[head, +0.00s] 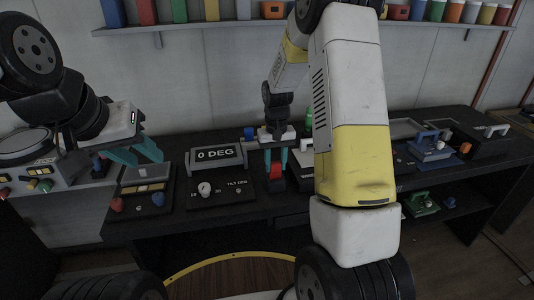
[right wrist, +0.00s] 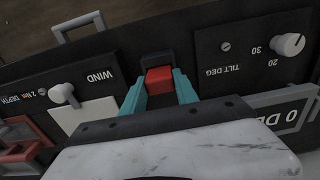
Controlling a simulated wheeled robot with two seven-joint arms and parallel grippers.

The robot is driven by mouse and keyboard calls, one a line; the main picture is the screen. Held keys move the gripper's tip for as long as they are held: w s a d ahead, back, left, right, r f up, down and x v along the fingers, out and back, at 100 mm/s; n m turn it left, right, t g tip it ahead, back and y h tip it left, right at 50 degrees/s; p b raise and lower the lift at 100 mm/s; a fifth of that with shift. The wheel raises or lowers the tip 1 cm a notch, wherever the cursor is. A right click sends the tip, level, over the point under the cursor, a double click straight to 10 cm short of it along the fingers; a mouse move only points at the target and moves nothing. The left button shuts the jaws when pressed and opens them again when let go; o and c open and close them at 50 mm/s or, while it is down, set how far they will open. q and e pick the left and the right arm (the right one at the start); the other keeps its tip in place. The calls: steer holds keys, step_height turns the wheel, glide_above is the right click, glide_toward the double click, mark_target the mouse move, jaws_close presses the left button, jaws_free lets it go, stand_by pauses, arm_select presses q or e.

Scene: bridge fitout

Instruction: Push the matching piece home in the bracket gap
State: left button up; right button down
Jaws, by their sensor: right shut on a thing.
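My right gripper (head: 275,168) has its teal fingers on either side of a red piece (head: 276,184) at the bench front. In the right wrist view the red piece (right wrist: 159,80) sits between the two fingertips (right wrist: 160,92). Its far end meets a dark gap (right wrist: 153,58) between the WIND panel and the TILT DEG panel. How deep the piece sits in the gap cannot be told. My left gripper (head: 135,153) is open and empty, its teal fingers apart above the panels at left.
The 0 DEG display (head: 216,156) and TILT DEG panel (head: 221,191) stand left of the right gripper. The WIND panel (right wrist: 85,95) with a white knob lies on the other side. A shelf (head: 200,25) of coloured containers runs along the wall. My right arm hides part of the bench.

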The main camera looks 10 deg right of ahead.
steer(key=shift+f, duration=0.2)
stand_by(0.3)
steer(key=shift+f, duration=0.65)
steer(key=c, duration=0.9)
jaws_free()
steer(key=shift+o, duration=0.2)
step_height(320, 180, up, 7)
steer(key=shift+r, duration=0.35)
